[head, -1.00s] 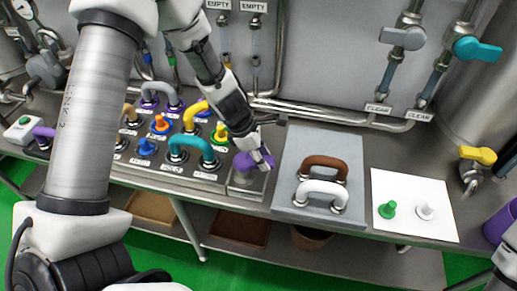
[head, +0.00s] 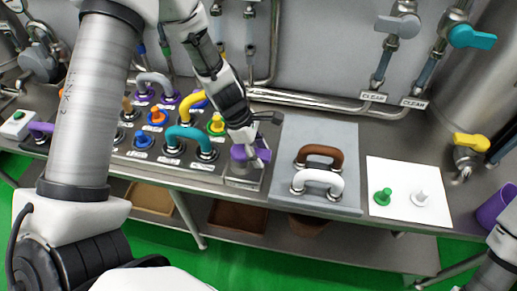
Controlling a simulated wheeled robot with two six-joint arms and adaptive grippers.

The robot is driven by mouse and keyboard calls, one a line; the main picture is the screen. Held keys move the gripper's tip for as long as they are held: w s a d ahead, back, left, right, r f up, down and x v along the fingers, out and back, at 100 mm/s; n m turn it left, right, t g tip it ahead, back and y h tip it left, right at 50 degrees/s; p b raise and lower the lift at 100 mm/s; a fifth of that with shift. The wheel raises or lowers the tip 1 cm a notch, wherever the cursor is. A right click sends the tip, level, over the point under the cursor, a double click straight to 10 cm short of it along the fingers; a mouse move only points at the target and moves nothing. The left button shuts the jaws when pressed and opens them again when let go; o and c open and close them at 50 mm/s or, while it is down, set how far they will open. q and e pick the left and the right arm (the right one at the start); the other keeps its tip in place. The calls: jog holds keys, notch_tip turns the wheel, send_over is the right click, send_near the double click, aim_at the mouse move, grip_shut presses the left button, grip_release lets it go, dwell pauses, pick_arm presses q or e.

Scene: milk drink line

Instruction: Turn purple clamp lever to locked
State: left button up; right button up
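The purple clamp lever (head: 238,153) sits on a small grey metal block (head: 243,182) at the right end of the fittings panel, in the head view. My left gripper (head: 257,152) reaches down from above to the lever, with its fingers at the lever's right side. They partly hide the purple part. I cannot tell whether the fingers close on it or only touch it. My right arm shows only at the lower right edge, and its gripper is out of view.
The panel (head: 185,174) left of the lever holds several coloured handles and knobs. A grey plate (head: 325,205) with brown and white handles lies close to its right. A white sheet (head: 408,217) with green and white pegs lies farther right. Pipes run along the back wall.

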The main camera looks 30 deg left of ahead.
aim_at(260, 154)
pick_arm(q)
jog(key=shift+o, duration=0.3)
jog(key=shift+w+d, duration=0.15)
jog(key=shift+r, duration=0.15)
jog(key=shift+r, duration=0.35)
notch_tip(260, 154, up, 9)
